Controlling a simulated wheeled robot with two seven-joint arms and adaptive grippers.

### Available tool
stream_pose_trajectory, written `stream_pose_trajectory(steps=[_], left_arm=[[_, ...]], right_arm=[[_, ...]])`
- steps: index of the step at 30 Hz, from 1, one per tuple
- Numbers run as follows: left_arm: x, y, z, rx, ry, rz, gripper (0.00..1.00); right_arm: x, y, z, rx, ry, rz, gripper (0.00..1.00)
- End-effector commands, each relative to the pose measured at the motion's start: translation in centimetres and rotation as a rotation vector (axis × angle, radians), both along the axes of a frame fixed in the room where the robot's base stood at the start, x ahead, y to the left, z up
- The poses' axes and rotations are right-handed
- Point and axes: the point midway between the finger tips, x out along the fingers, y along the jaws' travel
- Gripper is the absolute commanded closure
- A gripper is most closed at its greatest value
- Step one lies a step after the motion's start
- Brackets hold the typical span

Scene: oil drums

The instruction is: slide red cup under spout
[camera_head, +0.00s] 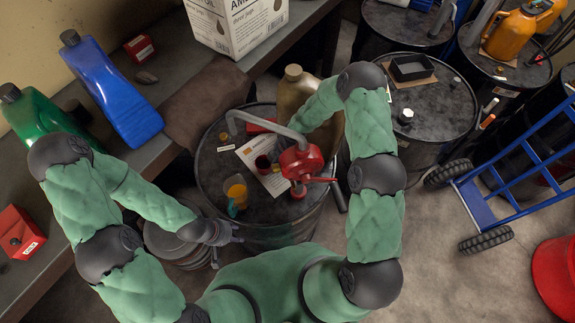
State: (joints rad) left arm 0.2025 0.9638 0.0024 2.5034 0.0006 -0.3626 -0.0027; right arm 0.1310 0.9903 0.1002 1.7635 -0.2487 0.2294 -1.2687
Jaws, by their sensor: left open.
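The cup is to the right of and nearer to me than the spout's end. My left gripper (222,233) is open and empty at the drum's near left edge, apart from the cup. My right forearm reaches in behind the pump; its gripper is hidden there.
An orange cup with a blue handle (237,194) stands on the drum's near left part. A tan jug (293,92) is at its back. A bench (160,155) with blue and green bottles lies left. More drums (432,105) and a blue hand truck (500,205) are right.

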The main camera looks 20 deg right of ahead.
Motion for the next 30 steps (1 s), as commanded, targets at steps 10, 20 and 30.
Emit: stream_pose_trajectory(steps=[10, 20, 30], left_arm=[[0.0, 0.0, -1.9, 0.0, 0.0, 0.0, 0.57], [0.0, 0.0, -1.8, 0.0, -0.001, 0.0, 0.57], [0.0, 0.0, -1.8, 0.0, 0.0, 0.0, 0.57]], right_arm=[[0.8, 3.7, 0.0, 0.0, -0.001, -0.001, 1.0], [0.8, 3.6, 0.1, 0.0, 0.0, -0.002, 1.0], [0.7, 2.5, 3.9, 0.0, -0.005, -0.004, 1.0]])
